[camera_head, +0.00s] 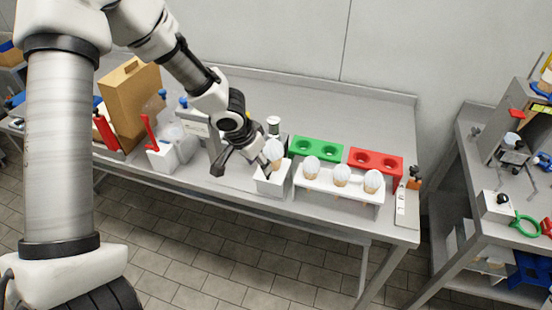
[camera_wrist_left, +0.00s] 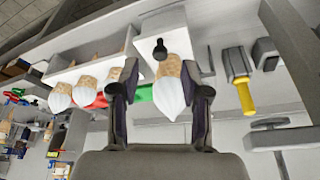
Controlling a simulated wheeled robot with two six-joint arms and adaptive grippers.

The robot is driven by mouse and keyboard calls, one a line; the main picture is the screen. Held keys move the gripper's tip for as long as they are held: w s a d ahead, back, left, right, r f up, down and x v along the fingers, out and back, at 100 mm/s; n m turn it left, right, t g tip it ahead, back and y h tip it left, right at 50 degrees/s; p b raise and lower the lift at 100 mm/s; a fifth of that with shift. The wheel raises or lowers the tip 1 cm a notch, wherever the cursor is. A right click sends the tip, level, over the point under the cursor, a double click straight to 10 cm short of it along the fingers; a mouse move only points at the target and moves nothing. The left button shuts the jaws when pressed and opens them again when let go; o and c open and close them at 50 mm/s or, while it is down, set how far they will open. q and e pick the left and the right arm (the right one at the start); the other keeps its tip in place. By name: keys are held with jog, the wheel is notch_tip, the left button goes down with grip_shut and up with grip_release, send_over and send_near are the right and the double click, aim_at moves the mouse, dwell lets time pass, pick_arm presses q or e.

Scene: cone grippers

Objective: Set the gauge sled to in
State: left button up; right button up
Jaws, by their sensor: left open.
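A white box (camera_head: 271,182) near the bench's front edge holds an upright cone with a white top (camera_head: 274,149). In the left wrist view a black knob (camera_wrist_left: 160,48) shows on a white block (camera_wrist_left: 150,30) beside the cone (camera_wrist_left: 170,92). This block looks like the gauge sled, but I cannot be sure, and its in or out setting cannot be told. My left gripper (camera_head: 243,168) is open just left of the box in the head view. In the left wrist view its fingers (camera_wrist_left: 160,93) lie either side of the cone, with no clear contact.
A white rack (camera_head: 337,190) with three cones stands to the right. Behind it are a green holed block (camera_head: 317,148) and a red one (camera_head: 376,161). A white plate with a dark fitting (camera_head: 406,208) lies at the bench's right end. Red-handled items and a brown case (camera_head: 131,103) crowd the left.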

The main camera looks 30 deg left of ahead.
aim_at(273, 175)
pick_arm(q)
jog(key=w+f+b, duration=0.1)
jog(key=f, duration=0.1)
jog(key=w+f+b, duration=0.1)
jog(key=w+f, duration=0.1)
jog(key=shift+w+d+f, duration=0.15)
jog(key=shift+d+f, duration=0.05)
jog(key=shift+f, duration=0.15)
jog(key=shift+f+b, duration=0.2)
jog(key=shift+b, duration=0.1)
jog(key=shift+s+r+t, duration=0.1)
jog(key=shift+s+t, duration=0.1)
jog(key=shift+t, duration=0.1)
jog(key=shift+w, duration=0.1)
grip_shut()
pick_arm(e)
jog(key=shift+s+f, duration=0.25)
jog(key=shift+f, duration=0.8)
